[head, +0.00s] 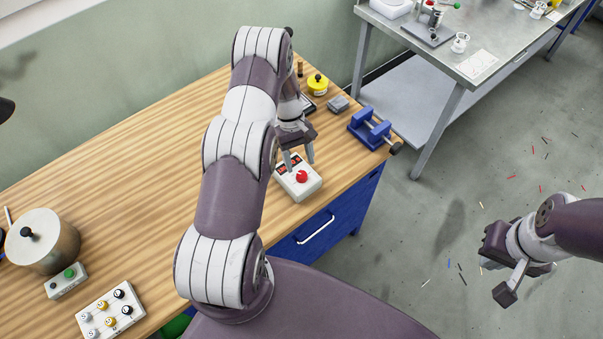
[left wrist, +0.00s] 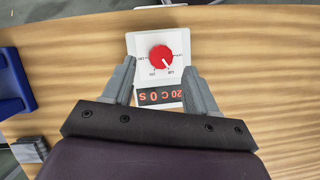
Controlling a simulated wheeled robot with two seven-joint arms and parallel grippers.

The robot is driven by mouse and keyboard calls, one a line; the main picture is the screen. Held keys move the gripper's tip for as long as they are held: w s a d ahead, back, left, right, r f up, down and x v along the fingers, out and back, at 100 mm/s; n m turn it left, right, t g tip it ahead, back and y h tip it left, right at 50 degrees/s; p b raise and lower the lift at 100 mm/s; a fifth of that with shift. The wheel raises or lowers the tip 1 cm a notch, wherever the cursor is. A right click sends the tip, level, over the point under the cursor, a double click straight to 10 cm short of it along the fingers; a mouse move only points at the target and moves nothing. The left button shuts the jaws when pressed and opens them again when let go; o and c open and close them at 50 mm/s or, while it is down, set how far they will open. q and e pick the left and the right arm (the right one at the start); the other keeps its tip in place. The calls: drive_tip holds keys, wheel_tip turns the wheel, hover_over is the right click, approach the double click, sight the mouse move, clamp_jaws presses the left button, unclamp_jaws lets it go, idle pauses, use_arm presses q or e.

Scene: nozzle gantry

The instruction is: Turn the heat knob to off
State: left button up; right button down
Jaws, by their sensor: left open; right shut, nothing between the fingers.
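The heat knob (head: 302,176) is a red dial on a white control box (head: 311,191) near the right end of the wooden bench. In the left wrist view the red knob (left wrist: 160,58) has a white pointer mark aimed to the lower right, with small labels around it. A dark display (left wrist: 160,95) with orange digits sits beside it on the box. My left gripper (head: 299,160) is open over the box, its fingers apart and short of the knob, with nothing between them. My right gripper (head: 509,284) is shut and empty, over the floor at the right.
A steel pot (head: 42,243) and a switch panel (head: 109,309) are at the left. The bench between is clear.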

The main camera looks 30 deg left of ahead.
sight(301, 174)
use_arm(q)
drive_tip(key=shift+s+p+x, duration=0.25)
drive_tip(key=shift+p+x, duration=0.25)
drive_tip(key=shift+x, duration=1.35)
drive_tip(key=shift+w, duration=0.1)
use_arm(e)
drive_tip(key=shift+s+r, duration=0.25)
drive_tip(key=shift+r, duration=0.9)
drive_tip(key=shift+w, duration=0.1)
use_arm(q)
drive_tip(key=c, duration=1)
use_arm(e)
drive_tip(key=shift+f, duration=0.1)
